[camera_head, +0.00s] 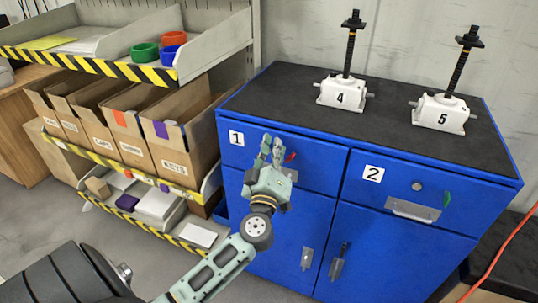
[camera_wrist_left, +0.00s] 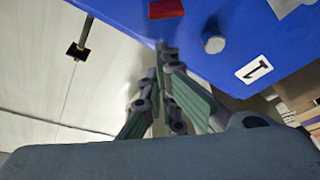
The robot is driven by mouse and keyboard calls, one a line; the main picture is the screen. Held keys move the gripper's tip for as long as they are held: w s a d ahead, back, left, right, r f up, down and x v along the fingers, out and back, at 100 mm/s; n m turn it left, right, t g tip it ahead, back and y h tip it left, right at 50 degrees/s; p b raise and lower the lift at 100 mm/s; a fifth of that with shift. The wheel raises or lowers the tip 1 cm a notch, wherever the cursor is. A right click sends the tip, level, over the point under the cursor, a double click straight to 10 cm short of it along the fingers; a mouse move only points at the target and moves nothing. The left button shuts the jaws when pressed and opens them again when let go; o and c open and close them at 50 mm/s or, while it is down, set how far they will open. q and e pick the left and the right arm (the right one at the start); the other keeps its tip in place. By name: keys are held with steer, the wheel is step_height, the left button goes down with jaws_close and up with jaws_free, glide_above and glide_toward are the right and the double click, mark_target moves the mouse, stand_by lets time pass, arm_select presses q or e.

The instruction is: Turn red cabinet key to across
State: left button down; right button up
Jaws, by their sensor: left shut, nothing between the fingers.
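The red key (camera_head: 291,156) is on the front of the blue cabinet's drawer 1, just right of my fingertips and partly hidden in the head view. In the left wrist view the red key (camera_wrist_left: 166,9) is at the top edge, cut off. A round grey knob (camera_wrist_left: 214,44) stands out from the blue front beside it. My left gripper (camera_head: 271,147) is shut and empty in front of drawer 1; its fingertips (camera_wrist_left: 164,50) show below the red key in the wrist view. I cannot tell whether they touch anything. My right gripper is out of view.
Drawer 2 has a round knob (camera_head: 417,186), a green key (camera_head: 446,200) and a metal handle (camera_head: 411,209). Screw jacks 4 (camera_head: 342,93) and 5 (camera_head: 440,114) stand on the black cabinet top (camera_head: 395,125). A shelf rack with cardboard boxes (camera_head: 172,150) stands on the left.

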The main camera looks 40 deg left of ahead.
mark_target(290, 158)
arm_select(q)
steer(key=shift+w+d+f, duration=0.1)
steer(key=shift+d+f, duration=0.75)
steer(key=shift+f, duration=0.1)
